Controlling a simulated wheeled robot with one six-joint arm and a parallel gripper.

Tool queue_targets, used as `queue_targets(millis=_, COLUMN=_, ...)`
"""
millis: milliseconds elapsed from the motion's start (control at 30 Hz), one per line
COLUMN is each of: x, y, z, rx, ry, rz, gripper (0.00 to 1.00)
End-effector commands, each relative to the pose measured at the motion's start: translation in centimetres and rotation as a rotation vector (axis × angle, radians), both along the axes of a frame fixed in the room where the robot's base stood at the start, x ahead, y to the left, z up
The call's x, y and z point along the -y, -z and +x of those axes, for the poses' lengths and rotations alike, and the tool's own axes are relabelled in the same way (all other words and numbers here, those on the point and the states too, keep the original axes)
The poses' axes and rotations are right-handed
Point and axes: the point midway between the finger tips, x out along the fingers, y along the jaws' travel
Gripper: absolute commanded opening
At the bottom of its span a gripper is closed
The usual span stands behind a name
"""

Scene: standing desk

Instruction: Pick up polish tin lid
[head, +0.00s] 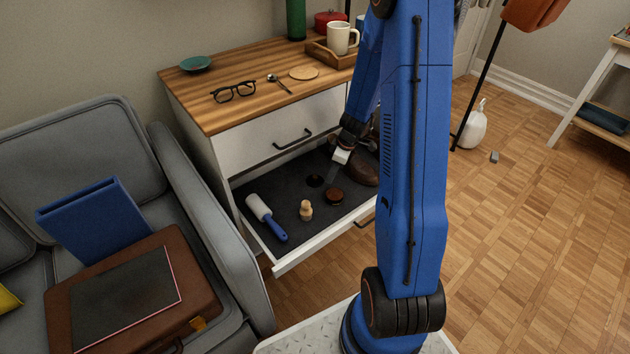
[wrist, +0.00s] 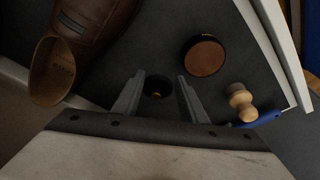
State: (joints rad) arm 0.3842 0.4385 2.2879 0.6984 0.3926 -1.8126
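A small, flat, dark disc, which looks like the polish tin lid (head: 315,180), lies on the dark floor of the open drawer (head: 284,268). In the wrist view the lid (wrist: 157,88) shows between my fingers, with a small gold mark near its middle. A round tin with a brown top (head: 334,196) sits close by; the wrist view shows this tin (wrist: 204,56) up and right of the lid. My gripper (wrist: 159,78) is open, its fingers spread on either side of the lid. I cannot tell how far above the lid the fingertips are.
A brown shoe (head: 363,172) is in the drawer, left of my fingers in the wrist view (wrist: 95,35). A wooden-handled dauber (head: 306,211) and a blue-handled lint roller (head: 266,217) lie nearer the drawer's front left. The desktop (head: 240,108) overhangs the drawer's back.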

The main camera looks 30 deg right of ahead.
Motion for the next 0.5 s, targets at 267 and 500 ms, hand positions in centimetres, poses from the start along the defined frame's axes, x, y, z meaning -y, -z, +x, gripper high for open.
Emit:
queue_targets(millis=267, x=-1.2, y=0.0, z=1.3, rx=0.001, ry=-0.001, rz=-0.001, gripper=0.39)
queue_targets(millis=500, x=-2.7, y=0.0, z=2.7, rx=0.001, ry=-0.003, rz=-0.001, gripper=0.39)
